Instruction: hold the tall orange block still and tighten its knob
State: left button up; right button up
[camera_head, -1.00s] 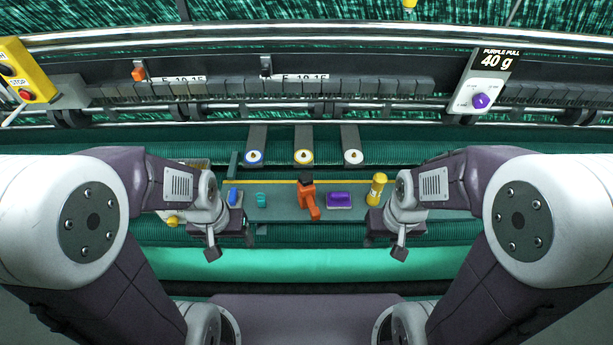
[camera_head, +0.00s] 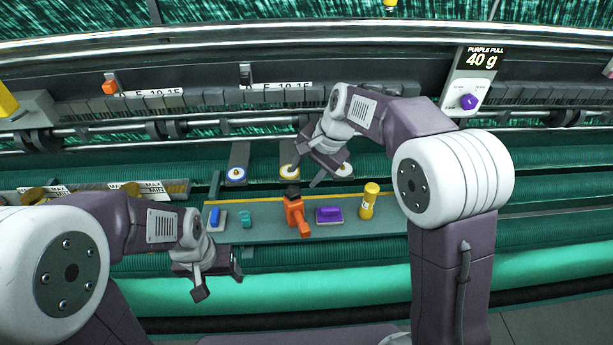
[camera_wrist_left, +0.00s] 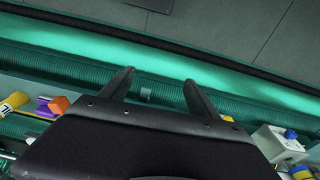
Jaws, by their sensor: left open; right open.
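The tall orange block (camera_head: 297,217) stands on the green shelf, with a dark knob (camera_head: 292,191) on its top and an orange part jutting toward the front. In the left wrist view an orange piece (camera_wrist_left: 59,105) shows at the left edge, likely the same block. My left gripper (camera_head: 218,277) is open and empty, in front of the shelf and left of the block. Its spread fingers (camera_wrist_left: 158,86) show in the left wrist view with nothing between them. My right gripper (camera_head: 305,175) is open behind and above the block, near the round discs, apart from the knob.
The shelf (camera_head: 262,228) also holds a blue piece (camera_head: 216,216), a teal coil (camera_head: 245,218), a purple block (camera_head: 329,214) and a yellow bottle (camera_head: 369,201). Discs (camera_head: 236,174) lie behind. A purple dial (camera_head: 468,101) is on the 40 g panel. A teal roll (camera_head: 330,277) runs in front.

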pick_arm(q)
notch_tip(320, 180, up, 2)
jog(key=n+t+h, duration=0.2)
jog(key=n+h, duration=1)
jog(key=n, duration=0.7)
send_over(286, 213)
jog(key=s+a, duration=0.2)
jog(key=a, duration=0.1)
jog(key=shift+w+a+f+n, duration=0.2)
jog(key=shift+a+f+n, duration=0.1)
jog(key=shift+a+f, duration=0.3)
jog(key=shift+w+a+f+n, duration=0.15)
jog(key=shift+a+f+n, duration=0.2)
jog(key=shift+f, duration=0.3)
jog(key=a+f, duration=0.1)
jog(key=s+a+f+n, duration=0.1)
jog(key=f, duration=0.1)
jog(key=shift+f, duration=0.1)
jog(key=shift+s+a+f, duration=0.1)
jog(key=shift+d+y, duration=0.3)
jog(key=x, duration=0.9)
jog(key=shift+w+d+f, duration=0.1)
jog(key=shift+w+d, duration=0.15)
jog(key=shift+d, duration=0.05)
